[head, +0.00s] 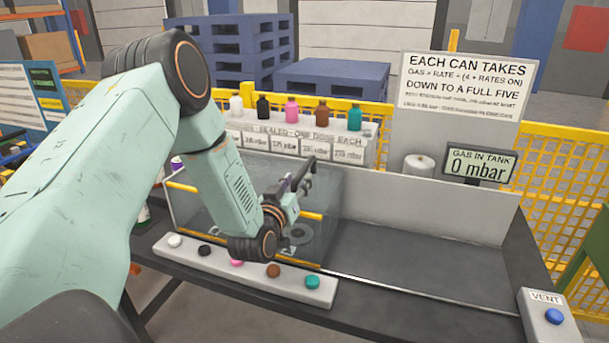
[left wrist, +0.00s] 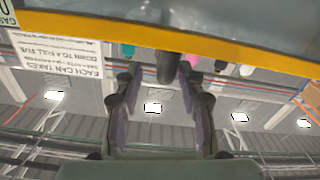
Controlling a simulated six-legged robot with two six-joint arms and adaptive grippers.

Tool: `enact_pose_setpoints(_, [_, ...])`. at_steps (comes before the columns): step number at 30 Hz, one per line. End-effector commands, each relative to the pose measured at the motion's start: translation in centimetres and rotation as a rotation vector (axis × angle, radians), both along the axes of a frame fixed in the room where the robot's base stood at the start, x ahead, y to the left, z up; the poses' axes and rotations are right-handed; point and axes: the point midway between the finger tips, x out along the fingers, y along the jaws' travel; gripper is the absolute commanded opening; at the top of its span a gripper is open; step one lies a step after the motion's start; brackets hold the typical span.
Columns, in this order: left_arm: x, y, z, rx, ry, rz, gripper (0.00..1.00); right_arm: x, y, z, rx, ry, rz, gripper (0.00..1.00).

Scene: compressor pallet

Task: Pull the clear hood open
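The clear hood (head: 188,208) is a see-through box with yellow edge strips, down on the bench behind the row of buttons. My left arm crosses in front of it and hides its middle. My left gripper (head: 306,176) is at the hood's right part, above the yellow strip. In the left wrist view its two dark fingers (left wrist: 158,84) stand apart. A dark rounded piece (left wrist: 168,66), perhaps the hood's handle, shows between the fingertips, near the right finger; contact is unclear. The hood's yellow edge (left wrist: 240,52) runs across that view. My right gripper is not in view.
A white strip (head: 215,262) with several coloured buttons lies along the front. Several small bottles stand on a shelf (head: 350,148) behind the hood. A gauge (head: 480,165) reads 0 mbar. A VENT box (head: 553,318) sits at right. The bench (head: 430,262) between is clear.

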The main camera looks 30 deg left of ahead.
Motion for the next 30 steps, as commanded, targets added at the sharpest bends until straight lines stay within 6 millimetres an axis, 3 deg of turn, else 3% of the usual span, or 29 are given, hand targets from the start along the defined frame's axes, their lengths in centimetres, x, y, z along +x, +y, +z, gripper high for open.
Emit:
enact_pose_setpoints(9, [3.4, 0.6, 0.0, -0.001, -0.001, -0.002, 0.39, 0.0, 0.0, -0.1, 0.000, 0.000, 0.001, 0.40])
enact_pose_setpoints(19, [4.0, 0.6, 0.0, -0.002, 0.001, -0.003, 0.39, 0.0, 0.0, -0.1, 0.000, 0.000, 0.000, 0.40])
enact_pose_setpoints(30, [4.0, 0.6, 0.0, -0.002, 0.001, -0.002, 0.08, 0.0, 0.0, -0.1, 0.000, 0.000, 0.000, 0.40])
